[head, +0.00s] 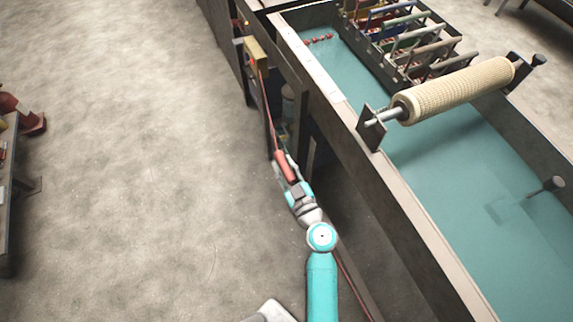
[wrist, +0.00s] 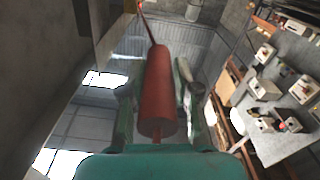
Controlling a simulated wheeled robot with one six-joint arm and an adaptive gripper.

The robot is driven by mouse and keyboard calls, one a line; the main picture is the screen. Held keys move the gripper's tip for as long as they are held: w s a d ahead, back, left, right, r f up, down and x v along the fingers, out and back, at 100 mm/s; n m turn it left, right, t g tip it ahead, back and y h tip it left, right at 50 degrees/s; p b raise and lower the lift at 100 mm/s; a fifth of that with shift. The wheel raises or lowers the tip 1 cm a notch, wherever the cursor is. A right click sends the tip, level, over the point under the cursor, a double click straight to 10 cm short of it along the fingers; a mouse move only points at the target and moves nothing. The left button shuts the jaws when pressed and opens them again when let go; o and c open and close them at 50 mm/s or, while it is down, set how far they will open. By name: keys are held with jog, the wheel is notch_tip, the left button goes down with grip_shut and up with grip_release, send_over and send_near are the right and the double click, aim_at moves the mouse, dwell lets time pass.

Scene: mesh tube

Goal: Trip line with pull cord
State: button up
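A red pull handle (wrist: 160,90) lies lengthwise between the two green fingers of my gripper (wrist: 159,75) in the wrist view. The fingers stand close on either side; whether they press on it cannot be told. In the head view the handle (head: 285,166) is at my gripper (head: 288,160), beside the bench's near side. A red cord (head: 268,115) runs from the handle's upper end to a yellow box (head: 257,56) on the bench side. The cord looks nearly straight. Cord also shows below the handle in the wrist view.
A cream mesh tube (head: 455,90) on a metal rod spans the teal-floored trough (head: 450,200). A rack of coloured handles (head: 415,45) stands at its far end. The bench's side is close to my arm's right. Floor to the left is open.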

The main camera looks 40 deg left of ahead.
jog(key=o, duration=0.3)
jog(key=shift+s+d, duration=0.1)
jog(key=v, duration=1.2)
